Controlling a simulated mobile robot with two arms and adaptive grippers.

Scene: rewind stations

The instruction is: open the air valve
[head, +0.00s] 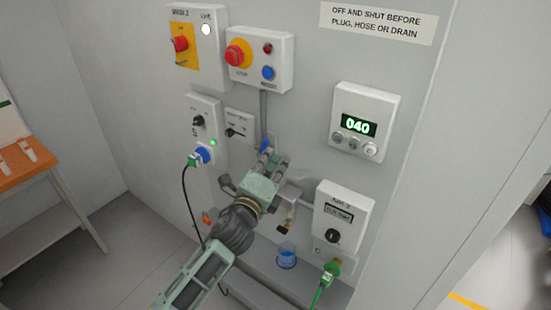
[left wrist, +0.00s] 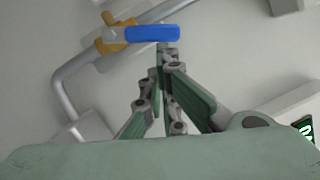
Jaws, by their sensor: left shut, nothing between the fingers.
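The air valve shows in the left wrist view as a blue lever (left wrist: 152,33) on a brass body (left wrist: 112,40), set in a grey pipe on the wall. The lever lies sideways in the picture, at an angle to the pipe. In the head view a bit of the blue lever (head: 265,146) shows just beyond my left gripper (head: 273,157), which hides the rest. In the left wrist view the left gripper (left wrist: 167,48) is shut and empty, its tips close to the lever's lower edge. I cannot tell whether they touch it. My right gripper is not in view.
An air panel (head: 344,204) with a black knob and a green hose plug (head: 330,273) is at right. A blue cup (head: 287,258) stands below a small brass tap (head: 285,225). Switch boxes (head: 262,58) and a gauge (head: 365,120) are above. A black cable (head: 184,190) hangs left.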

